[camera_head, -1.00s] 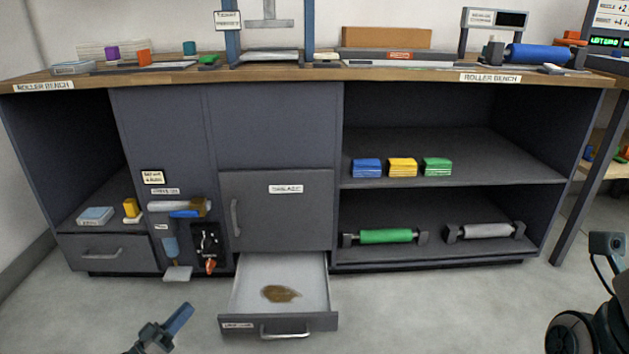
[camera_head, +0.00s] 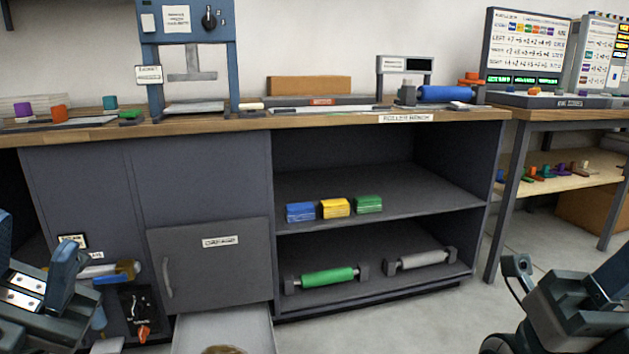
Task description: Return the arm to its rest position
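My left gripper (camera_head: 38,255) is at the lower left edge, in front of the bench's left part. Two dark blue-grey fingers stand apart with nothing seen between them, so it looks open; part of it is cut off by the picture edge. My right arm's end (camera_head: 580,305) shows at the lower right edge, over the floor, partly cut off. Its fingertips cannot be made out, and no object shows in it.
The roller bench (camera_head: 205,185) stands ahead. Its open drawer (camera_head: 225,330) juts out at the bottom, with a brown patch partly visible. Shelves hold coloured blocks (camera_head: 334,208), a green roller (camera_head: 328,277) and a grey roller (camera_head: 422,259). A side table (camera_head: 507,170) stands right; floor between is clear.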

